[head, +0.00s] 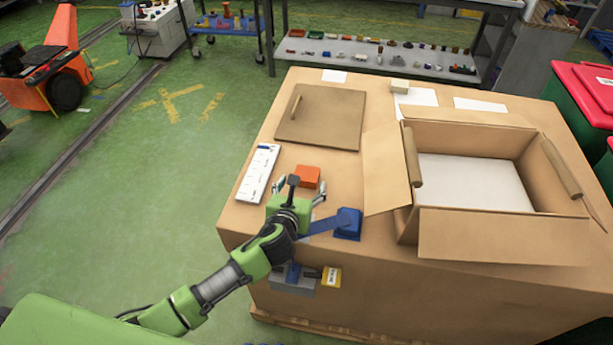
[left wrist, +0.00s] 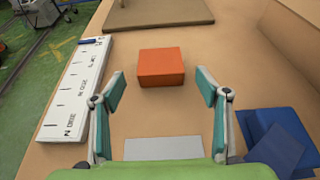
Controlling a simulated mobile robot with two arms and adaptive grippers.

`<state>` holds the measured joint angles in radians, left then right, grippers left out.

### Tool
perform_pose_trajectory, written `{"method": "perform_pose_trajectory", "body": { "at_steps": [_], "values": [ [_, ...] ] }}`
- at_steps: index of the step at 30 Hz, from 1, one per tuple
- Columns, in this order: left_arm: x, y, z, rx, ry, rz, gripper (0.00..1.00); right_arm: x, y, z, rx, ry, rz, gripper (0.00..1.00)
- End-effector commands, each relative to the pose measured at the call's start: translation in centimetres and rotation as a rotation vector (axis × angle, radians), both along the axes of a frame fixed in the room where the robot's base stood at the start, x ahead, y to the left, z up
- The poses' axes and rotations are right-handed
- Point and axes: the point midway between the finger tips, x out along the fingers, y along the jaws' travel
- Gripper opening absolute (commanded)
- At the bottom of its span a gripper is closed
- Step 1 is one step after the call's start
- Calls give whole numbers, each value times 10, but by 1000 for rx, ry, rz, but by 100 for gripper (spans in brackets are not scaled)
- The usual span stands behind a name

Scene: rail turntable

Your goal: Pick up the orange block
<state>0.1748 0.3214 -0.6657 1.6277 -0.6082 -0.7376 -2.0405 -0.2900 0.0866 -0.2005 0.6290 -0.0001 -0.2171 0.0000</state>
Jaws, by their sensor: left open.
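The orange block (head: 307,177) lies on the brown table-like top near its left front part. It also shows in the left wrist view (left wrist: 161,67), just beyond and between my fingertips. My left gripper (head: 299,188) is open and empty, with its two teal-padded fingers spread wider than the block; it also shows in the left wrist view (left wrist: 161,90). The fingers do not touch the block. My right gripper is in neither view.
A white labelled strip (head: 259,173) lies left of the block, and a blue object (head: 348,224) stands right of my gripper. A brown board (head: 321,117) with a handle lies behind. An open cardboard box (head: 475,235) takes up the right side.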

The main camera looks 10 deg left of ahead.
Motion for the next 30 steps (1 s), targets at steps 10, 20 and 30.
{"method": "perform_pose_trajectory", "body": {
  "at_steps": [10,20,30],
  "values": [
    [37,-1,-16,0,0,2,68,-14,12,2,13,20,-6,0],
    [42,-1,-18,0,-1,0,68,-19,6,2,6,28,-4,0],
    [42,-1,-18,0,-1,0,26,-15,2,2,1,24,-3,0]
  ]
}}
